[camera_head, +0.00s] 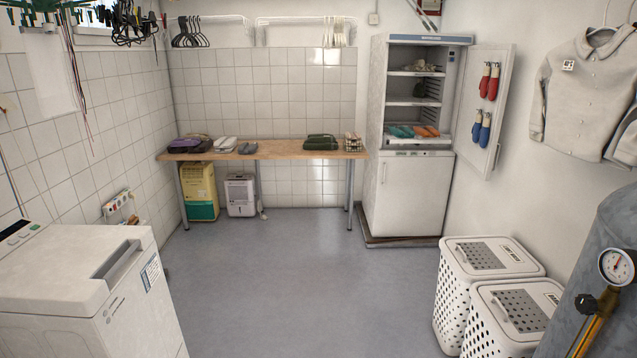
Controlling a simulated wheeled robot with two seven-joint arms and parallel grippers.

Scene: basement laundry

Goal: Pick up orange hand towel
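Orange items (425,131) lie on the lowest open shelf of the tall white cabinet (408,190) at the back right. They are too small to tell whether one is a hand towel. Teal items (402,132) lie just to their left on the same shelf. The cabinet's upper door (487,115) stands wide open to the right. Neither of my grippers is in view, and the orange items are well across the room from me.
A wooden table (280,150) with shoes and a dark green folded thing (321,142) stands along the back wall. White laundry baskets (487,258) stand at right, near a grey tank (600,270). A white washer (70,290) is at left. The middle floor is clear.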

